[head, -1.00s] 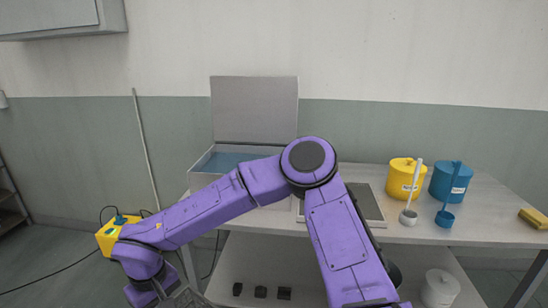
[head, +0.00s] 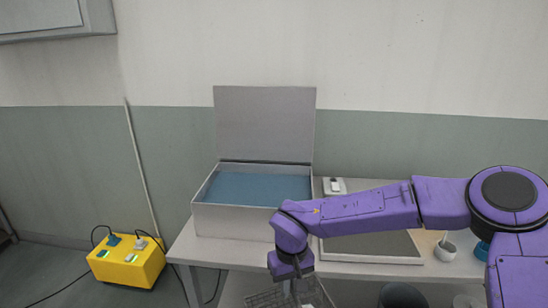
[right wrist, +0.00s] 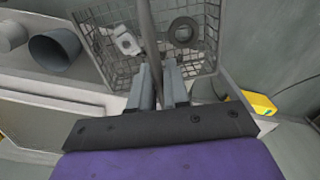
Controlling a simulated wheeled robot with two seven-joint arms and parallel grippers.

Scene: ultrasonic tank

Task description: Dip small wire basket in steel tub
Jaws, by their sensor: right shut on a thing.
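The steel tub (head: 232,221) stands on the table in the middle of the head view. Its lid (head: 264,123) is raised upright at the back, and blue liquid shows inside. My right gripper (head: 291,287) is low in front of the table, at the bottom edge of the head view. In the right wrist view my right gripper (right wrist: 158,84) is shut on the upright handle of the small wire basket (right wrist: 97,48). The basket holds a few grey metal parts, one of them a ring (right wrist: 183,31). In the head view only part of the basket (head: 262,300) shows.
A flat grey tray (head: 372,246) lies right of the tub, partly behind my arm. A yellow box (head: 130,262) with cables is on the floor at left.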

